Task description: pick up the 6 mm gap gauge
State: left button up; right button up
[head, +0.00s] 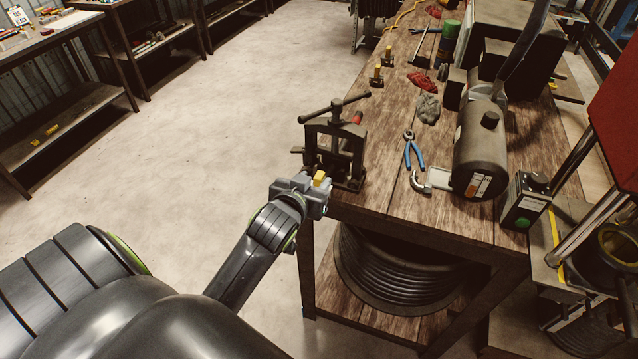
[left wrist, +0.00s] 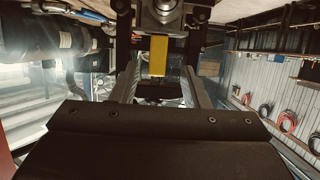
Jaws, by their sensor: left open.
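A yellow block (head: 319,178), likely a gap gauge, shows at my left gripper (head: 318,190), by the table's near left corner. In the left wrist view the yellow block (left wrist: 158,56) appears in line with the space between the fingers of my left gripper (left wrist: 159,72). The fingers are apart, and I cannot tell whether they touch it. No size marking is readable, so I cannot tell which is the 6 mm one. My right gripper is not in view.
A dark vise (head: 334,140) with a bar handle stands just behind my left gripper. Blue-handled pliers (head: 413,150), a grey rag (head: 428,109) and a large grey cylinder (head: 480,150) are farther right on the wooden table (head: 390,195). The floor to the left is clear.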

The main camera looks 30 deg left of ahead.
aim_at(318, 177)
pick_arm(q)
jog(key=shift+w+r, duration=0.1)
jog(key=shift+w, duration=0.35)
jog(key=p+x, duration=0.1)
jog(key=x, duration=0.2)
jog(key=shift+w+d, duration=0.1)
jog(key=shift+w+f+p, duration=0.25)
jog(key=shift+w+p, duration=0.1)
jog(key=shift+w, duration=0.1)
grip_shut()
